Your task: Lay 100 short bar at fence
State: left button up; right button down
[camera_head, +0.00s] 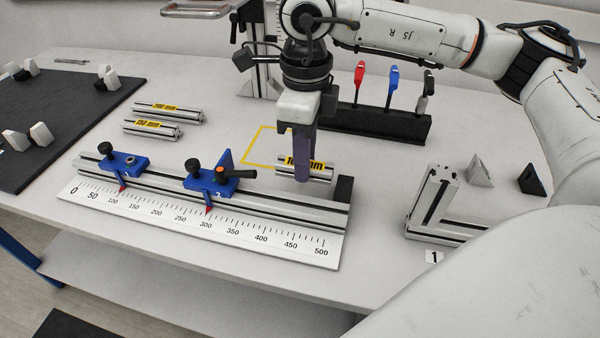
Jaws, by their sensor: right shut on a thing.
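The short bar (318,173) is a silver profile with a yellow label, partly hidden, that seems to read 100 mm. My right gripper (303,172) points down and is shut on this bar, its fingers covering part of the label. The bar is just behind the right part of the fence (270,203), a long aluminium profile with a ruler (235,225) marked 0 to 500 along its front. I cannot tell whether the bar touches the table or the fence. My left gripper is not in view.
Two blue stops (122,163) (212,182) sit on the fence. Two labelled bars (170,112) (152,129) lie behind it. A yellow outline (258,145) marks the table. A black tool rack (375,122) stands behind; an aluminium corner piece (433,205) is at right.

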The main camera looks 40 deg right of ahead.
jog(key=shift+f, duration=2.05)
jog(key=shift+f, duration=0.1)
jog(key=c, duration=1.5)
grip_release()
notch_tip(320, 180, up, 12)
jog(key=shift+r, duration=0.15)
